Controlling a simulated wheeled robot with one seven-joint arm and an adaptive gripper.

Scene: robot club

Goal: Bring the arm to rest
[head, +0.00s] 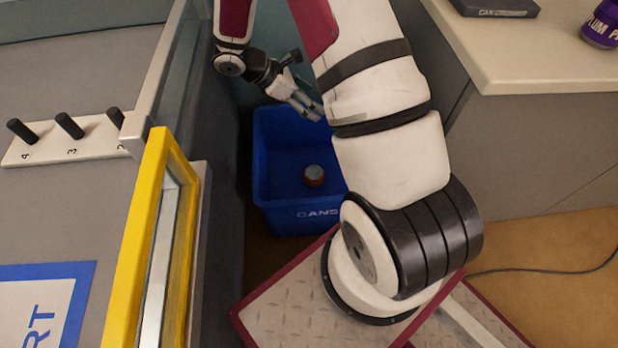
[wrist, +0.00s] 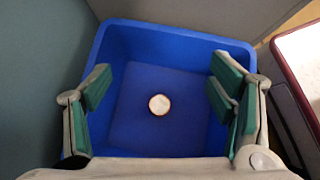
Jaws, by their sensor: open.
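My gripper (wrist: 160,95) is open and empty. In the wrist view its two green-padded fingers stand wide apart over a blue bin. In the head view my gripper (head: 308,106) hangs above the back of the blue bin (head: 318,216), partly hidden by my arm. My arm is bent, with its white and dark red links reaching up and over the bin.
A small can (head: 314,176) lies in the bin, which is labelled CANS. A grey table with a yellow frame (head: 133,240) and a peg strip (head: 70,140) stands left. A counter (head: 540,60) with a purple can (head: 602,25) stands right.

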